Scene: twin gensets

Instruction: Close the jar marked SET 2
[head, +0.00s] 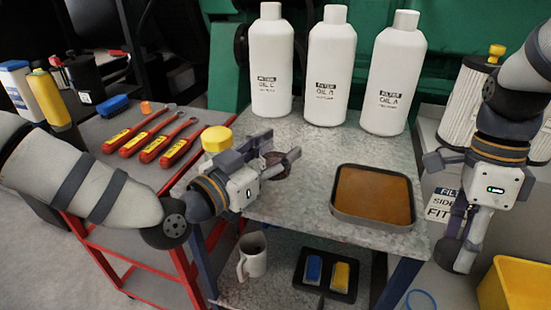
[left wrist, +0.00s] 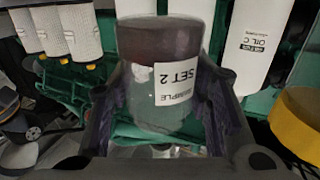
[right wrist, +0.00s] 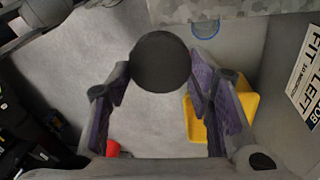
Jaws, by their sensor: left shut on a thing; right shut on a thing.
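My left gripper (head: 283,157) is shut on the jar marked SET 2 (left wrist: 172,115), above the left part of the grey bench. The jar is clear, with a white SET 2 label and a dark brown band at one end. In the head view the jar (head: 276,170) is mostly hidden by the gripper; I cannot tell whether the brown is contents or a cover. My right gripper (right wrist: 160,82) is shut on a round, dark disc (right wrist: 160,62) that looks like a lid. It is off the bench's right side, apart from the jar. The disc is not clear in the head view.
White oil bottles (head: 330,65) stand along the bench's back. A tray with brown contents (head: 373,196) sits at its right. A yellow-topped item (head: 216,138) is beside my left gripper. A mug (head: 252,255) stands on the lower shelf.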

